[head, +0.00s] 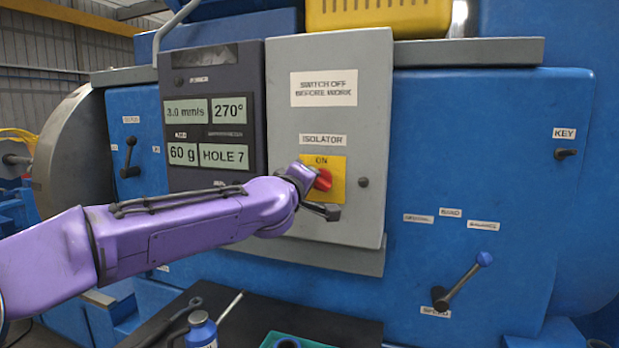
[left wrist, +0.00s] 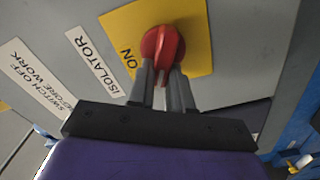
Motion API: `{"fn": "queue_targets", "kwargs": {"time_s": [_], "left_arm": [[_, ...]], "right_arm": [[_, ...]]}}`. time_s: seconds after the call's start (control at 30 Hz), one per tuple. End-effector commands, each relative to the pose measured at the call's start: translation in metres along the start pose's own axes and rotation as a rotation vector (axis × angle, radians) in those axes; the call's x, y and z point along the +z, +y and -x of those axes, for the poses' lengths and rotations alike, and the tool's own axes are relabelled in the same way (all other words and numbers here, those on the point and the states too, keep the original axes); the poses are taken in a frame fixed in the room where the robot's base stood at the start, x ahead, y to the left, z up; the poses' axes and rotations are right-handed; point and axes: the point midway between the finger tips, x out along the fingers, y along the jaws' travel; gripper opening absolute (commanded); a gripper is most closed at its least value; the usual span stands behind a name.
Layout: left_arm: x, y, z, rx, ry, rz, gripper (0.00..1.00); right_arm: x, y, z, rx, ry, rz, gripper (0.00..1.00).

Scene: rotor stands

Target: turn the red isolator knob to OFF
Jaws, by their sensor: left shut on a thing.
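The red isolator knob (head: 323,180) sits on a yellow plate (head: 338,186) on the grey isolator box (head: 376,110). The word ON shows at the plate's top. My left gripper (head: 316,189) reaches the knob from the left and partly hides it and the plate. In the left wrist view the red knob (left wrist: 163,47) has its grip bar between the two grey fingers of the left gripper (left wrist: 162,82), which is shut on it. The bar points roughly toward the gripper in that view. Any OFF mark is hidden or out of view. My right gripper is not in view.
A dark display panel (head: 212,100) adjoins the box on the left. A lever with a blue ball (head: 462,281) stands out at the lower right, and a key switch (head: 566,153) at the far right. A blue bottle (head: 201,330) stands on a dark shelf below.

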Motion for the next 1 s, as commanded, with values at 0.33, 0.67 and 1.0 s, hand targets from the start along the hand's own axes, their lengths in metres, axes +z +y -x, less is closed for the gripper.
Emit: {"fn": "queue_targets", "kwargs": {"time_s": [0.33,0.67,1.0], "left_arm": [[0.0007,-0.0054,0.0001,0.001,0.0,0.297,0.0],[0.002,-0.0075,0.0002,0.002,0.0,0.469,0.0],[0.002,-0.0078,0.0002,0.002,0.0,0.524,0.0]], "right_arm": [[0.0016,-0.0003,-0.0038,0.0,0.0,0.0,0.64],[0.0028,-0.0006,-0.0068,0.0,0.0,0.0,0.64],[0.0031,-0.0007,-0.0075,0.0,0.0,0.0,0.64]]}}
